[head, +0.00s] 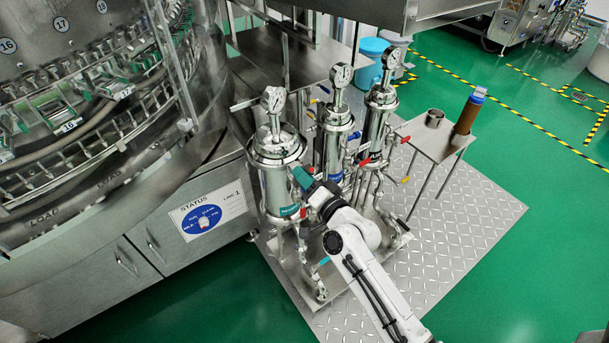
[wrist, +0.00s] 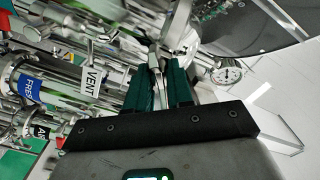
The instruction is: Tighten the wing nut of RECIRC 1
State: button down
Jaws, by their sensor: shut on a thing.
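The leftmost steel filter housing (head: 274,188) stands in the head view with a clamp band (head: 275,150) around its top and a dial gauge above. It carries a green label (head: 289,211) too small to read, so I cannot confirm that it is RECIRC 1. My gripper (head: 298,173), with dark green fingers, is at the right side of this housing, just below the clamp. In the wrist view my gripper (wrist: 165,70) is shut on a small metal piece (wrist: 157,62), apparently the wing nut. The fingers hide most of it, and its turn angle cannot be told.
Two slimmer housings (head: 334,150) (head: 376,125) with gauges and coloured valve handles stand close on the right. A VENT tag (wrist: 93,80) and a blue FRESH label (wrist: 30,88) show in the wrist view. The rotary washer (head: 80,200) is left; a small steel table (head: 425,140) is right.

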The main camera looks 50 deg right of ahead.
jog(key=m, duration=0.3)
jog(key=shift+m+p, duration=0.3)
jog(key=shift+p, duration=0.1)
jog(key=shift+f+m+p, duration=0.1)
jog(key=shift+m+p, duration=0.2)
jog(key=shift+m, duration=1.5)
jog(key=c, duration=1.2)
grip_release()
jog(key=shift+b+v, duration=0.75)
jog(key=shift+v, duration=4.7)
